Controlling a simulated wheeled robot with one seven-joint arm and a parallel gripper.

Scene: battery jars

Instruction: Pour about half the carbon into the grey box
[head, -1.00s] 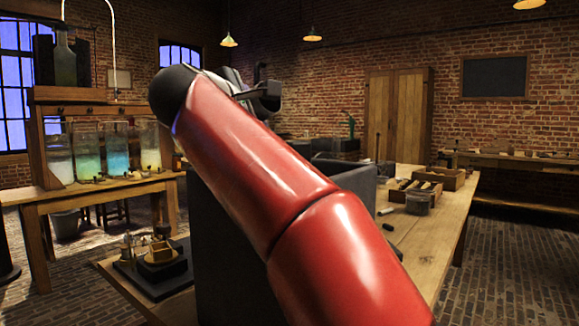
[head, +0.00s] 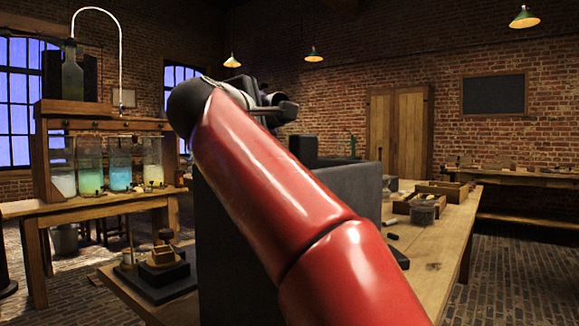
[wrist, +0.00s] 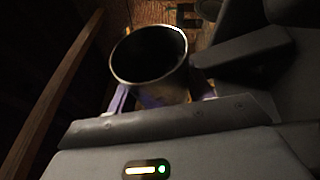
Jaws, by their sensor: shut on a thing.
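My gripper (head: 270,104) is held up at the far end of my red arm, above the level of the bench. In the wrist view it is shut on a round metal cup (wrist: 150,85) with a bright rim. The cup's mouth faces the camera and its inside is dark; I cannot tell how much carbon is in it. In the head view the cup is hidden behind the arm. A large dark grey box shape (head: 340,190) stands behind the arm on the bench, largely covered by it; I cannot tell for sure that it is the grey box.
The wooden bench (head: 440,262) runs to the right, with a small grey container (head: 423,214) and wooden trays (head: 445,190). A black stand with a brass block (head: 163,258) is at its left end. Glass jars (head: 120,165) stand on a rack further left.

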